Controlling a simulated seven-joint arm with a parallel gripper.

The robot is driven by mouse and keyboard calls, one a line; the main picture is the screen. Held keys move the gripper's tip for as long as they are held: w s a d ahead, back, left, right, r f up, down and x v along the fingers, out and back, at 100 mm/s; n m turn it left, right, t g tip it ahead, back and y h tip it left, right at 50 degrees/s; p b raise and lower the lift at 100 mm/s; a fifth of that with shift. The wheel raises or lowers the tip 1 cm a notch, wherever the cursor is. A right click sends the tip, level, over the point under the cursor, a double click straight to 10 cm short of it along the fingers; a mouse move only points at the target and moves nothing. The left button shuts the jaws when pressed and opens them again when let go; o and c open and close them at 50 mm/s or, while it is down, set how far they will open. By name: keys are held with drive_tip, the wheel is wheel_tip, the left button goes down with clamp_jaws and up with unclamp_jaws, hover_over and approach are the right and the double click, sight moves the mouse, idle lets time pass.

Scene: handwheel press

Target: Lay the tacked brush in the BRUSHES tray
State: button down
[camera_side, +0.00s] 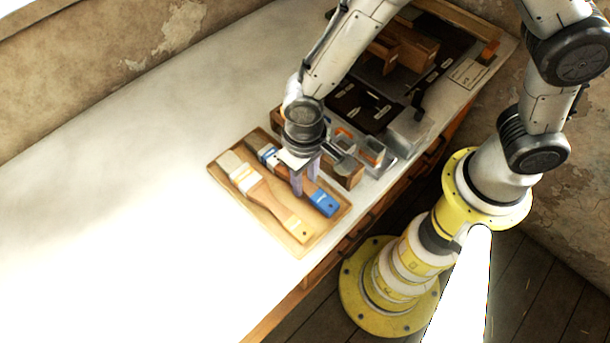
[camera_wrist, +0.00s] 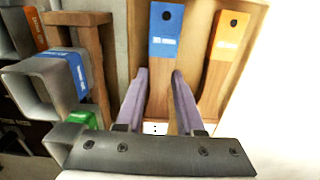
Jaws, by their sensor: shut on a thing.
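A shallow wooden tray (camera_side: 322,229) lies near the table's front edge. Two flat brushes lie side by side in or over it. The brush with the blue handle end (camera_side: 324,204) is on the right, and my gripper (camera_side: 305,181) is shut on its wooden handle. In the wrist view my gripper (camera_wrist: 160,98) has a finger on each side of that handle, and its blue end (camera_wrist: 165,32) points away. The wider brush with the yellow-orange end (camera_side: 297,229) lies on the left; its end also shows in the wrist view (camera_wrist: 231,34). I cannot tell whether the held brush touches the tray floor.
Grey square holders (camera_side: 373,152) and a wooden block (camera_side: 348,172) stand close right of the tray. A wooden frame (camera_wrist: 92,60) shows there in the wrist view. Behind are a dark labelled board (camera_side: 352,108) and wooden boxes (camera_side: 408,45). The white tabletop (camera_side: 110,210) left is clear.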

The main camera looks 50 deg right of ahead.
idle(0.3)
drive_tip(key=shift+c, duration=2.2)
unclamp_jaws()
wheel_tip(320, 180, up, 14)
drive_tip(key=shift+f, duration=0.1)
